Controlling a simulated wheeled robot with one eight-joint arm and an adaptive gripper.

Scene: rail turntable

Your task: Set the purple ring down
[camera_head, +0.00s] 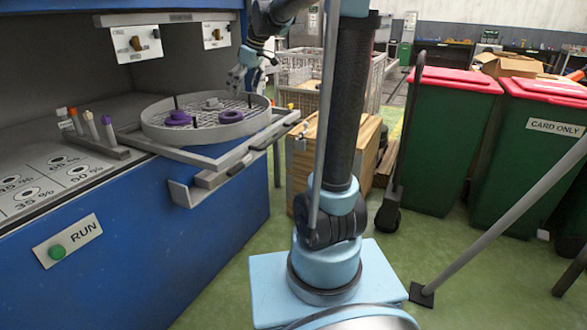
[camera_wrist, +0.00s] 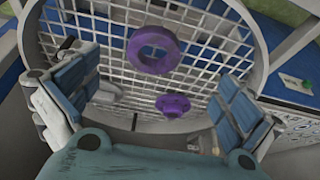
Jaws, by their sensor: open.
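The purple ring (camera_wrist: 177,50) lies on the white mesh of the round turntable tray, apart from my fingers; in the head view the ring (camera_head: 230,121) is on the right part of the tray (camera_head: 205,135). A second purple piece (camera_wrist: 174,104), flanged and knob-like, sits on the mesh nearer the wrist camera's lower edge; it also shows in the head view (camera_head: 178,119). My gripper (camera_head: 240,78) is above the tray's far side. In the wrist view its blue-padded fingers (camera_wrist: 150,95) are spread wide, with nothing gripped between them.
Dark pegs (camera_head: 249,100) and a grey piece (camera_head: 212,103) stand on the tray. The tray rests on a sliding rail frame (camera_head: 205,180) jutting from the blue cabinet (camera_head: 120,230). A rack of vials (camera_head: 100,145) is at left. A wooden crate (camera_head: 305,170) and green bins (camera_head: 440,140) stand to the right.

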